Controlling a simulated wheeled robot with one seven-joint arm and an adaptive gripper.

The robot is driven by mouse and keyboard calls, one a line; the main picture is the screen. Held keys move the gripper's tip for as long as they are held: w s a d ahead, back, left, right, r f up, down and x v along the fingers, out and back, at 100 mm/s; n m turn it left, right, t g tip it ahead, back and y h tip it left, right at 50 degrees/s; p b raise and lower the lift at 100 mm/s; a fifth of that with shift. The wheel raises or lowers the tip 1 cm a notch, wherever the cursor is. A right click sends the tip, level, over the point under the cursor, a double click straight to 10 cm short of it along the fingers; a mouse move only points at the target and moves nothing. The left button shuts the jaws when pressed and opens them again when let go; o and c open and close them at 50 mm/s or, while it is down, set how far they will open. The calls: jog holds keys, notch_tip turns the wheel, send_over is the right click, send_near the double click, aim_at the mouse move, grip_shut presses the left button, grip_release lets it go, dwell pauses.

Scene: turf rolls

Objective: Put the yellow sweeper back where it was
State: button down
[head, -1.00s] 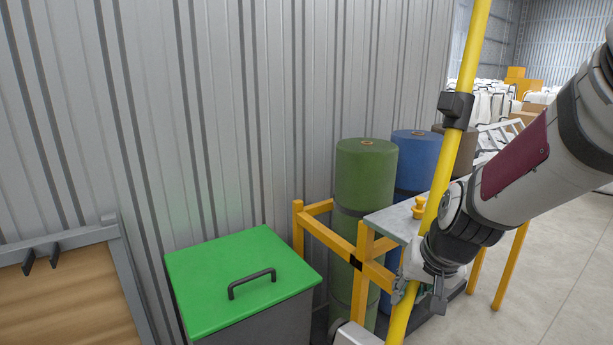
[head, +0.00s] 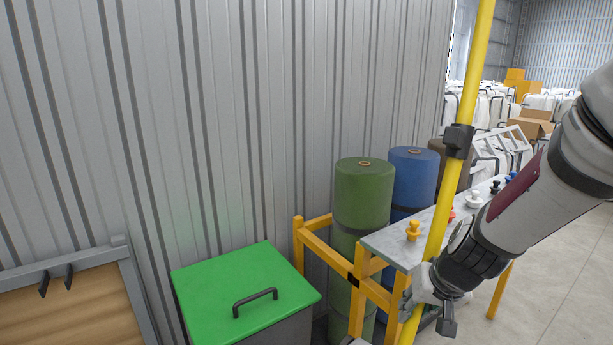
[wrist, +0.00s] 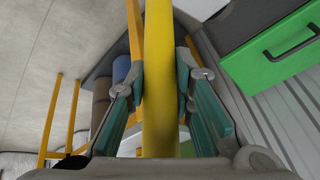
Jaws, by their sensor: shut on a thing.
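The yellow sweeper's long pole (head: 468,90) stands nearly upright, tilted a little to the right, with a black clamp on it. Its top runs out of the head view, and its lower end is out of frame. My gripper (head: 420,290) is shut on the pole low in the head view. In the wrist view, the two teal-lined fingers of my gripper (wrist: 163,85) sit on either side of the yellow pole (wrist: 158,60). A wooden board with a grey frame (head: 90,258) is at the lower left, with two black prongs (head: 56,280) at its top.
A green-lidded bin (head: 240,290) stands against the corrugated wall. Right of it are a green roll (head: 362,200), a blue roll (head: 412,180) and a yellow-framed bench (head: 385,243) with small knobs, close behind the pole. Open floor (head: 560,260) lies at the right.

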jog(key=shift+s+d+r+n+p, duration=0.2)
jog(key=shift+r+p, duration=0.3)
jog(key=shift+p, duration=0.6)
jog(key=shift+s+d+r+n+p, duration=0.1)
jog(key=shift+s+r+p, duration=0.3)
jog(key=shift+p, duration=0.65)
jog(key=r+p, duration=0.1)
jog(key=p, duration=0.1)
jog(key=s+p, duration=0.1)
jog(key=p, duration=0.1)
jog(key=r+n+p, duration=0.1)
jog(key=p, duration=0.1)
jog(key=shift+s+a+r+y, duration=0.3)
jog(key=shift+s+r, duration=0.05)
jog(key=shift+n+y, duration=0.3)
jog(key=shift+n, duration=0.2)
jog(key=s+r+p, duration=0.1)
jog(key=p, duration=0.1)
jog(key=s+a+r+p, duration=0.1)
jog(key=r+p, duration=0.1)
jog(key=p, duration=0.1)
jog(key=s+a+r+p, duration=0.1)
jog(key=p, duration=0.1)
jog(key=shift+s+a+r, duration=0.15)
jog(key=shift+a, duration=0.1)
